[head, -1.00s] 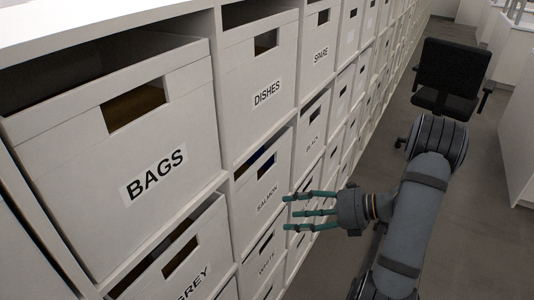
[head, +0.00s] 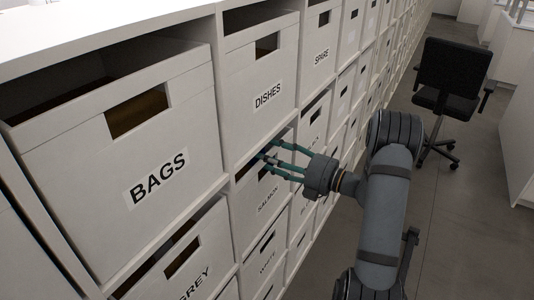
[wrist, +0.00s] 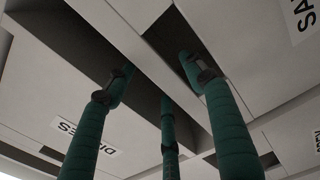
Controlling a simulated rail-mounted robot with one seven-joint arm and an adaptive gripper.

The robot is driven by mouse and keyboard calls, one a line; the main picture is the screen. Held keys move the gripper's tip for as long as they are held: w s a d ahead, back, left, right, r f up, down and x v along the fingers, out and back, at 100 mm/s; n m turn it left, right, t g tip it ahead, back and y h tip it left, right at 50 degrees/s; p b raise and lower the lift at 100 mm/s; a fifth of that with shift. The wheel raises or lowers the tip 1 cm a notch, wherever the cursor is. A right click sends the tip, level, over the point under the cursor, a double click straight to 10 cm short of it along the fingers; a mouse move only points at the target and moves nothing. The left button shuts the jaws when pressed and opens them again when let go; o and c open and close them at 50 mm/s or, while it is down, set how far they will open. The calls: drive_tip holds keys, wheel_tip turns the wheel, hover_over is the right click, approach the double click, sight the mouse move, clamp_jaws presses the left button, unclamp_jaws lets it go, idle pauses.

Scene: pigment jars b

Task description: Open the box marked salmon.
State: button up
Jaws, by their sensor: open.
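The salmon box (head: 248,210) is a pale box in the shelf, below the dishes box. Its label shows in the head view, and a cut-off "SA" label shows upside down on it in the wrist view (wrist: 240,28). My gripper (head: 268,158) is open, with its green fingers at the upper front of the salmon box. In the wrist view, the right fingertip of my gripper (wrist: 155,85) overlaps the box's dark handle hole (wrist: 180,50). The other fingers lie across the dark gap above the box. I cannot tell how deep any finger reaches or whether it touches.
The dishes box (head: 250,75) sits directly above, and the bags box (head: 110,165) is at the left. The white box (head: 258,268) is below. A black office chair (head: 450,75) stands in the aisle. The aisle floor (head: 445,240) is clear in front.

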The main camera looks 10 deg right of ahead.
drive_tip(key=shift+w+a, duration=0.45)
drive_tip(key=shift+a, duration=0.05)
drive_tip(key=c, duration=0.3)
clamp_jaws()
idle(0.5)
